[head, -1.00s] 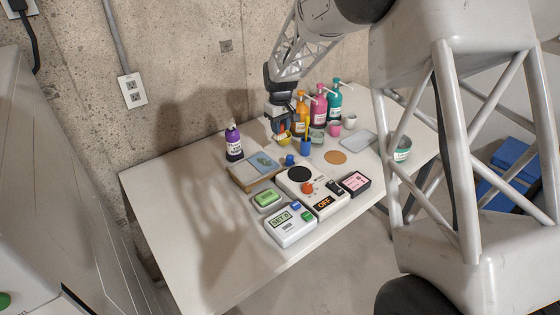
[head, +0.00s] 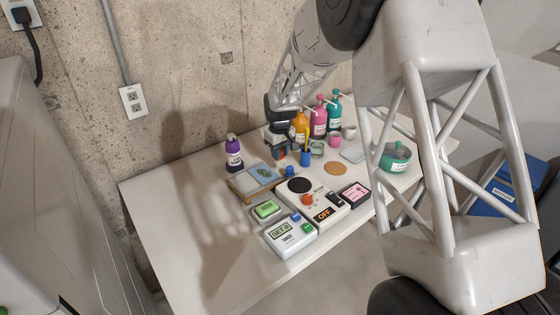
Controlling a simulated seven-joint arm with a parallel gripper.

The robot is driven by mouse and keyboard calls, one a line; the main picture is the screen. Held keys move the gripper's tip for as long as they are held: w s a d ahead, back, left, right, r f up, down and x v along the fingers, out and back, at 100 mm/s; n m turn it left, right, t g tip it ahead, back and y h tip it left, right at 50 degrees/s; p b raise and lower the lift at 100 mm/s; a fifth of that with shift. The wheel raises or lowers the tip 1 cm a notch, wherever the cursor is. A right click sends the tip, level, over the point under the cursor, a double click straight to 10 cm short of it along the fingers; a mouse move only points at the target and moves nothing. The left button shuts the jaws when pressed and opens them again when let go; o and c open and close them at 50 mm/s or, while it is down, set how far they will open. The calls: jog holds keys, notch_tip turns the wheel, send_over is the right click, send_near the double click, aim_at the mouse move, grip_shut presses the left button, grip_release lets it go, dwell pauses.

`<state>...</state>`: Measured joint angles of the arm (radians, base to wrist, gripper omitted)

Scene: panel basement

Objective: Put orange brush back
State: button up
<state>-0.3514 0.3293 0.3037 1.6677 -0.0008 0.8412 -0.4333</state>
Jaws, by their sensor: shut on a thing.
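My gripper (head: 279,154) is low over the back of the table, pointing down. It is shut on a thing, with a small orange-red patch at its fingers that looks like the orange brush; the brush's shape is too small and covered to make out. Just right of the gripper stands a blue cup (head: 305,159) with a thin yellow-orange stick upright in it. The gripper and its shadow hide the table top directly behind it.
An orange bottle (head: 300,124), a pink bottle (head: 319,121) and a teal bottle (head: 334,110) stand behind. A purple bottle (head: 233,153) and a wooden-edged board (head: 255,177) are left. The left table area is clear.

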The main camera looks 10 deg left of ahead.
jog(key=shift+f, duration=1.85)
jog(key=shift+f, duration=0.1)
jog(key=o, duration=1)
notch_tip(320, 180, up, 11)
jog(key=shift+r, duration=0.6)
